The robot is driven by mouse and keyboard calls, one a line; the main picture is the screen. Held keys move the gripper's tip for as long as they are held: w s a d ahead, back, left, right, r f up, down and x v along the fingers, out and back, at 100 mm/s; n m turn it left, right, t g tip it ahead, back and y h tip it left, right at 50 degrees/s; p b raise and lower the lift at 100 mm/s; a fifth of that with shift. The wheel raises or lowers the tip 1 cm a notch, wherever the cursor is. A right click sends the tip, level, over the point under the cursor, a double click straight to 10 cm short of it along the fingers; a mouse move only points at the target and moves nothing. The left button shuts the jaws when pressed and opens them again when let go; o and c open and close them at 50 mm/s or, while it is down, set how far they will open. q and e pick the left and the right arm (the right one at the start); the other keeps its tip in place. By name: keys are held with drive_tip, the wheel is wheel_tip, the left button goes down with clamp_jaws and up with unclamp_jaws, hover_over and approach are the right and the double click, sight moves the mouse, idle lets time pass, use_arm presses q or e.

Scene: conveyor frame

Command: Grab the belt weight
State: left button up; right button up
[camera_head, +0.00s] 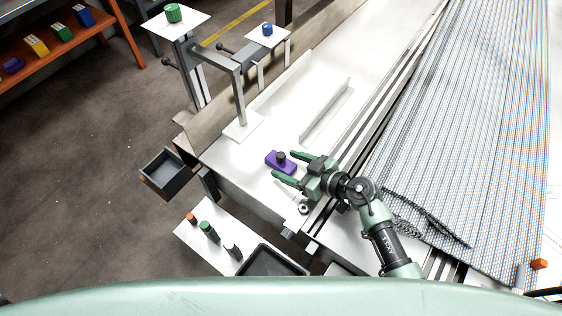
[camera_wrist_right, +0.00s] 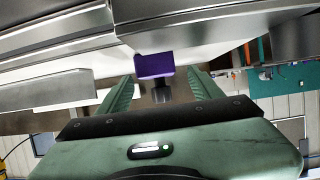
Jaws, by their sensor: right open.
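My left gripper is not in view.
The ribbed conveyor belt (camera_head: 450,120) is on the right. A white upright plate (camera_head: 326,108) and a post stand (camera_head: 240,126) are behind the weight. A grey open bin (camera_head: 166,174) hangs at the left. A lower shelf holds small cylinders (camera_head: 209,231) and a black tray (camera_head: 268,262).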

sight(285, 161)
drive_tip(key=x, duration=0.3)
drive_tip(key=shift+w+a, duration=0.1)
drive_tip(key=shift+w, duration=0.15)
drive_tip(key=shift+c, duration=0.3)
clamp_jaws()
drive_tip(key=shift+r, duration=0.15)
drive_tip(key=shift+r, duration=0.1)
